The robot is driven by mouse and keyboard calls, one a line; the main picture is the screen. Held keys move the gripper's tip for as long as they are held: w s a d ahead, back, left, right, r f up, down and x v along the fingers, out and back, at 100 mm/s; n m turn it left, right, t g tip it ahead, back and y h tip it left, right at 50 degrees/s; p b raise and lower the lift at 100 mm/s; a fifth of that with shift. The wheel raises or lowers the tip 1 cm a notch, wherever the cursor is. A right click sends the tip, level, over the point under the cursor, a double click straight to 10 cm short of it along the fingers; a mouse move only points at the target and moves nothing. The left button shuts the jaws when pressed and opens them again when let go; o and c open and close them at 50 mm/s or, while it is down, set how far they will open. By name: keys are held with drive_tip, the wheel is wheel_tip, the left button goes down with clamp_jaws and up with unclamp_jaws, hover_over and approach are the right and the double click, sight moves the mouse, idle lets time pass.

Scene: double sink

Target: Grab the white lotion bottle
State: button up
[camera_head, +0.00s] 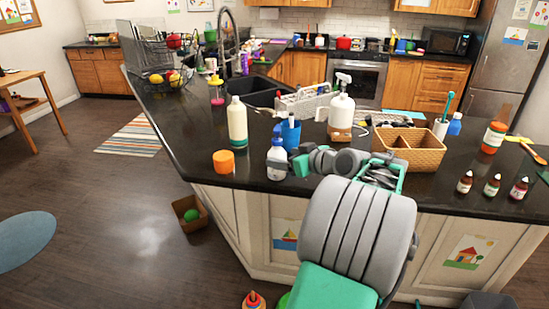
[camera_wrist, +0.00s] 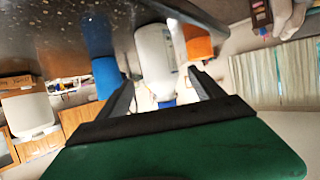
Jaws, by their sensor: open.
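The white lotion bottle (camera_head: 277,162), with a dark blue top, stands upright near the front edge of the dark counter. In the wrist view, which looks upside down, the white bottle (camera_wrist: 155,55) appears ahead, between the lines of my two fingers. My gripper (camera_wrist: 165,88) is open, with a dark finger on each side and nothing clearly held. In the head view my gripper (camera_head: 300,164) is just right of the bottle, low over the counter and partly hidden by my arm. Contact with the bottle cannot be told.
A white spray bottle (camera_head: 341,110) and a wicker basket (camera_head: 424,152) stand right. The counter left of the orange cylinder is clear.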

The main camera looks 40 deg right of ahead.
drive_tip(key=x, duration=0.2)
drive_tip(key=shift+w+f, duration=0.15)
drive_tip(key=shift+w, duration=0.1)
drive_tip(key=shift+c, duration=0.4)
drive_tip(key=shift+a, duration=0.1)
clamp_jaws()
